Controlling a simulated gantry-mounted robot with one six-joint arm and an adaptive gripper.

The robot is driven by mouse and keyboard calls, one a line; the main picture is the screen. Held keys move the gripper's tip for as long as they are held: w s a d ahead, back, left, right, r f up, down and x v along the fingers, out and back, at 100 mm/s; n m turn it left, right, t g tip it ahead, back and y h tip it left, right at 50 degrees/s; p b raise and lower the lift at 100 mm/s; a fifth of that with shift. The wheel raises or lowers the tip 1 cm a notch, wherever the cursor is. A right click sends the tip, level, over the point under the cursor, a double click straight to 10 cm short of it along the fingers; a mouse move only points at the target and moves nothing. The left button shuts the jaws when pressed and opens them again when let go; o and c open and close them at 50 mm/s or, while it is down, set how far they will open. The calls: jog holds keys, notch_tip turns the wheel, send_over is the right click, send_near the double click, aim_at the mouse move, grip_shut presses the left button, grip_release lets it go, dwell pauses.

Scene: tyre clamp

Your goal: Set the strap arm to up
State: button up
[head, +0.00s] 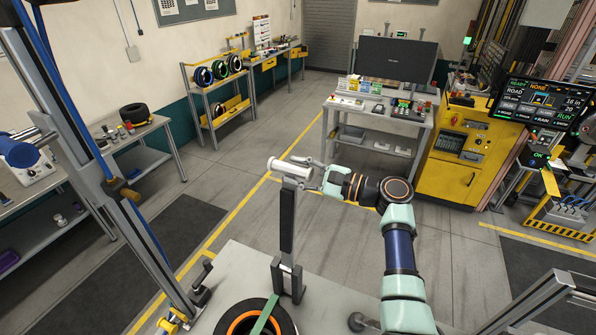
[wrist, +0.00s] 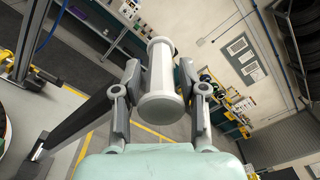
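The strap arm (head: 287,222) is a dark bar standing nearly upright from a bracket beside the wheel. A pale cylindrical handle (head: 278,167) crosses its top end. In the wrist view, the handle (wrist: 160,72) lies between the two fingers of my gripper (wrist: 161,76), one on each side and close against it. The dark bar (wrist: 82,125) runs from there down to the lower left. In the head view, my gripper (head: 304,170) reaches the handle from the right and looks shut on it. The exact finger contact is partly hidden by the handle's flange.
A wheel with an orange ring (head: 246,322) lies at the bottom, with a green strip (head: 264,314) across it. A grey post (head: 90,150) stands at left. A workbench with a monitor (head: 397,62) and a yellow cabinet (head: 459,150) stand behind. Open floor lies between.

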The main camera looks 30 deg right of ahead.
jog(key=shift+o, duration=0.3)
jog(key=v, duration=1.2)
